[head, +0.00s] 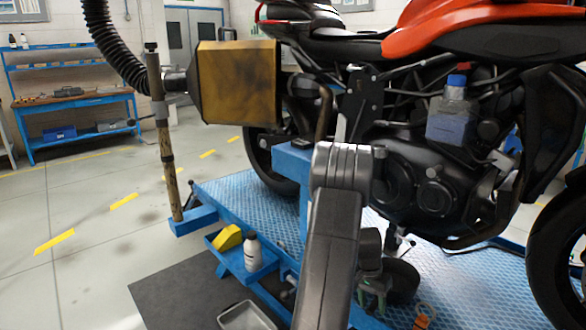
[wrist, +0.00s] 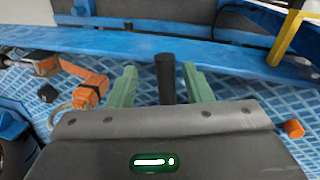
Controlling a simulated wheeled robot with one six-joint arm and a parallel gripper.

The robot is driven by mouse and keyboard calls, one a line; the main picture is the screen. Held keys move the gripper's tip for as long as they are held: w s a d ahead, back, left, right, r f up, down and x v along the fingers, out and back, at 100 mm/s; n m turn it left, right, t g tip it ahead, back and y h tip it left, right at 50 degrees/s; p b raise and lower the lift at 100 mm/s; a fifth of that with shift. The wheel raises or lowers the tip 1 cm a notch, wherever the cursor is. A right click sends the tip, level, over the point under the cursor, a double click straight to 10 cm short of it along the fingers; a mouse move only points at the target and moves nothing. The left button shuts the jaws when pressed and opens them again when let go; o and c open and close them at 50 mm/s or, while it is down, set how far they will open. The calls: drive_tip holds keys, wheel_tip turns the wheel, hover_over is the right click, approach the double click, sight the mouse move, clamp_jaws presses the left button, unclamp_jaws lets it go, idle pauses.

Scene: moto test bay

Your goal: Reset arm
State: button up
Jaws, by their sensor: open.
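My arm (head: 335,225) reaches down over the blue lift platform (head: 225,195), beside the orange and black motorcycle (head: 440,100). My gripper (head: 373,303) hangs low near the platform's near edge, partly hidden by the arm. In the wrist view my gripper (wrist: 160,80) has two green fingers spread apart. A dark upright post or handle (wrist: 166,75) shows between them. I cannot tell whether it stands in the gap or beyond it. I see nothing gripped.
An orange object (wrist: 85,85) with a grey cable lies left of the fingers; an orange cap (wrist: 293,129) is at right. A white bottle (head: 252,252) and yellow wedge (head: 228,237) sit on a blue side tray. A yellow exhaust hood (head: 240,85) stands left. Floor at left is clear.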

sight(377, 300)
drive_tip(key=w+d+f, duration=0.1)
drive_tip(key=w+d+f+b, duration=0.1)
drive_tip(key=w+d, duration=0.1)
drive_tip(key=shift+w+f, duration=0.25)
drive_tip(key=shift+w, duration=0.05)
drive_tip(key=shift+f, duration=0.35)
drive_tip(key=shift+r+p, duration=0.35)
drive_tip(key=shift+r, duration=0.45)
